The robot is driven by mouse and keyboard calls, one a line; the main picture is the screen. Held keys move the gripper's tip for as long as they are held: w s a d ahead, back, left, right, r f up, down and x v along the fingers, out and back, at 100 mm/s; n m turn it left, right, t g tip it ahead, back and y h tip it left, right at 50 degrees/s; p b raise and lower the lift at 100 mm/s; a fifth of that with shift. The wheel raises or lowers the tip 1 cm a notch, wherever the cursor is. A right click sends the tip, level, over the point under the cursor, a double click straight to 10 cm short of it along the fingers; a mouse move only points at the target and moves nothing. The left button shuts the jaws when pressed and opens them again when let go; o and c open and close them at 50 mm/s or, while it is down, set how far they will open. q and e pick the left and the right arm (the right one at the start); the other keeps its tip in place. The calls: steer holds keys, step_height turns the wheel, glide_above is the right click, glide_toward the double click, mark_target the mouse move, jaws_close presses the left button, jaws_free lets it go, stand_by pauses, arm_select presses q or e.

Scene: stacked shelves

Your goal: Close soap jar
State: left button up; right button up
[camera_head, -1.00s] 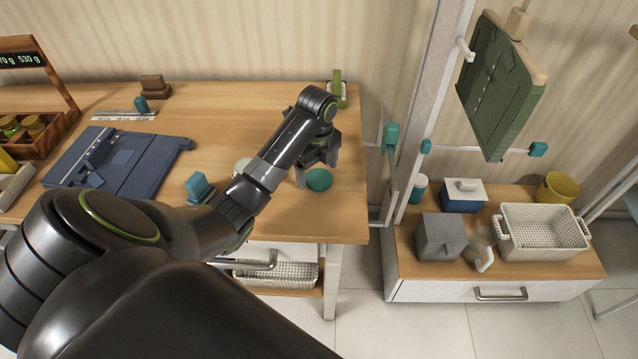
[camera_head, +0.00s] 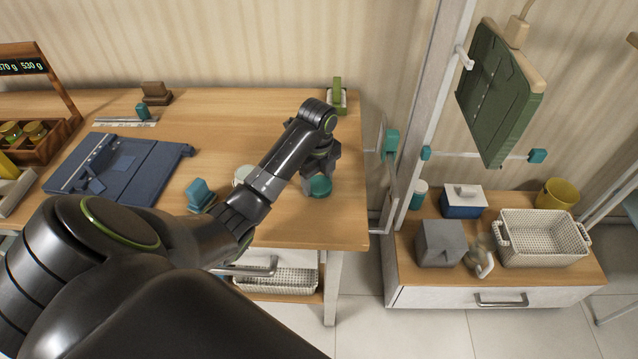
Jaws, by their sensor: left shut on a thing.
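A round teal lid (camera_head: 321,188) is near the right end of the wooden table. My left gripper (camera_head: 319,177) points down over it, with its fingers shut on it. The frames do not show clearly whether the lid is resting on the table or just off it. A pale round thing, perhaps the open soap jar (camera_head: 241,173), stands to the left of the lid, partly hidden by my left forearm. My right gripper is not in view.
A teal block-like thing (camera_head: 199,194) and a blue board device (camera_head: 118,167) lie left on the table (camera_head: 225,125). A small green-and-white holder (camera_head: 338,98) stands at the back right. A metal rack post (camera_head: 428,110) rises beyond the table's right edge.

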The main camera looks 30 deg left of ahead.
mark_target(318, 183)
arm_select(q)
steer(key=shift+r, duration=0.1)
steer(key=shift+r, duration=0.3)
step_height(318, 183, up, 2)
steer(key=shift+r, duration=0.1)
step_height(318, 183, up, 7)
steer(key=p, duration=0.7)
steer(key=shift+f, duration=0.4)
